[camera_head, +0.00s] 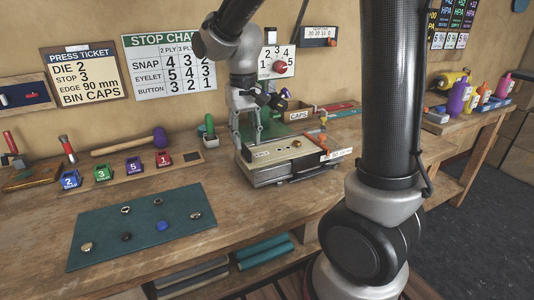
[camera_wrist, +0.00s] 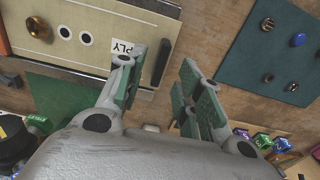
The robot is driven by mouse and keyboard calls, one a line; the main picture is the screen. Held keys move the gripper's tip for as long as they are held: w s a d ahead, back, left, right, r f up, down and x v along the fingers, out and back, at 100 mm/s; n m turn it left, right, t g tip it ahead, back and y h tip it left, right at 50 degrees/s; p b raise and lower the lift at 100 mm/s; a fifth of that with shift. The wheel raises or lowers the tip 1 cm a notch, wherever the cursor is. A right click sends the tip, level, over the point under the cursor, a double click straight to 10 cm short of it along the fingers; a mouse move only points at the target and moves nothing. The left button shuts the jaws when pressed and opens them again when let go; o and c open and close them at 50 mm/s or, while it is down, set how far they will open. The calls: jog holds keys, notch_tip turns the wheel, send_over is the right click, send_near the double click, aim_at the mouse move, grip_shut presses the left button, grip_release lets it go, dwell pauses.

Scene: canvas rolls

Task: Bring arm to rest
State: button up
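My gripper (camera_head: 248,126) hangs from my arm over the back of the bench, above the left rear of the cream-topped press unit (camera_head: 295,160). In the wrist view my gripper (camera_wrist: 158,68) shows two fingers with green pads, spread apart with nothing between them. The cream top with a brass piece and the "PLY" label (camera_wrist: 130,48) lies beneath and to the left of the fingers. Whether a finger touches the unit cannot be told.
A teal mat (camera_head: 118,228) with several small caps lies at the front left. A caps box (camera_head: 299,113) is right of my gripper. Bottles (camera_head: 459,97) stand far right. Bare bench (camera_head: 228,195) lies between mat and press.

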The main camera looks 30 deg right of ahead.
notch_tip(320, 180, up, 8)
jog(key=s+d+t, duration=0.2)
jog(key=s+d, duration=0.4)
jog(key=s, duration=0.3)
jog(key=s+d+t, duration=0.2)
jog(key=s+d, duration=0.4)
jog(key=s, duration=0.4)
jog(key=shift+s, duration=0.25)
